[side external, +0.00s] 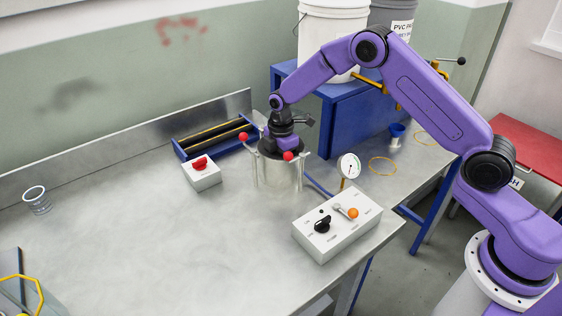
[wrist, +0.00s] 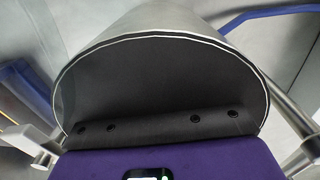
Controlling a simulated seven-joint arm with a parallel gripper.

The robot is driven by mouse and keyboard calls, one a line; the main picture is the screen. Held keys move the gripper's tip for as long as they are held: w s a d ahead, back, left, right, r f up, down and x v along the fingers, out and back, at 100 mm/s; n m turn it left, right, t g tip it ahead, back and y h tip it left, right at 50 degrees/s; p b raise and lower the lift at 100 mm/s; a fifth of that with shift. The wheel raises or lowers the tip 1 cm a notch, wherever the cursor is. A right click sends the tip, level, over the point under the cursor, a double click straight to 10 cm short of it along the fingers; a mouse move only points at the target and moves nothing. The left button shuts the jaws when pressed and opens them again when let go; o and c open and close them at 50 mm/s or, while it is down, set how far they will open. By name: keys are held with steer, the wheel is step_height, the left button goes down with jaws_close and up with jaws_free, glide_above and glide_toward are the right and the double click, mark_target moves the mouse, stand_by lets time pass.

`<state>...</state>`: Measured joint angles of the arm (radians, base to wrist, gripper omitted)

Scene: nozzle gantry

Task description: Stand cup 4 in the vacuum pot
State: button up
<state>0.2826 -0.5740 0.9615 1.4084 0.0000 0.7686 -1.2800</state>
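The vacuum pot (side external: 277,177) is a shiny metal cylinder near the middle of the bench, with red-knobbed clamp rods at its sides. My gripper (side external: 284,143) is directly over the pot's top, low against its dark round opening or cover; I cannot tell which. In the wrist view the pot's metal wall and pale rim (wrist: 165,36) curve around a dark area, with my purple gripper body below. My fingertips are hidden, and so is anything between them. A clear cup (side external: 37,199) stands at the far left of the bench; no number is readable on it.
A white box with a red button (side external: 201,174) is left of the pot, before a blue-framed rack (side external: 215,138). A control box (side external: 337,222) and a gauge (side external: 349,166) are to its right. A small blue vessel (side external: 397,131) is farther right.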

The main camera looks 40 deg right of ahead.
steer(key=shift+r, duration=0.1)
step_height(320, 180, up, 12)
stand_by(0.6)
